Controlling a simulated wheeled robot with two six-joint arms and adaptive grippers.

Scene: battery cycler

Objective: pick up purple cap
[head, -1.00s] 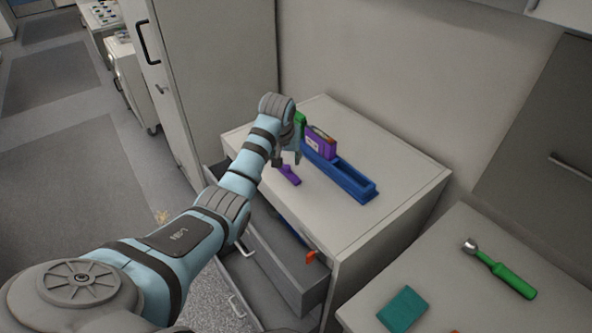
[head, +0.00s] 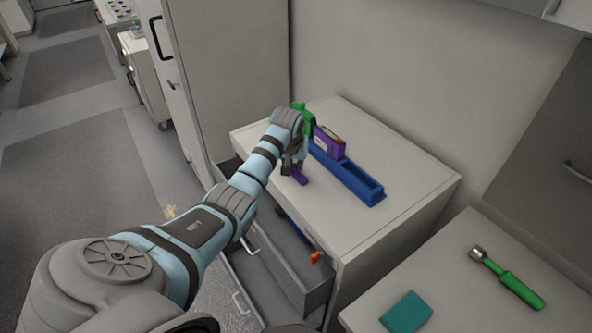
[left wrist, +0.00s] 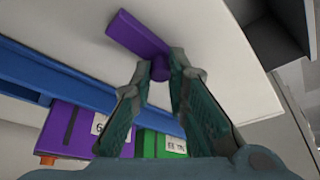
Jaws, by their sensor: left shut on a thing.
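The purple cap (head: 300,177) lies at the near edge of the grey cabinet's top. It also shows in the left wrist view (left wrist: 138,36), with a long flat bar and a round knob. My left gripper (head: 288,170) reaches down at the cap. In the left wrist view my left gripper's fingertips (left wrist: 161,72) are closed on the round knob. In the head view the arm and fingers hide part of the cap. My right gripper does not show.
A blue tray (head: 372,190) stands behind the cap, holding a purple battery box (head: 328,143) and a green one (head: 303,112). The cabinet's drawer (head: 290,262) is open below. A green-handled tool (head: 515,288) and teal block (head: 405,313) lie on the right counter.

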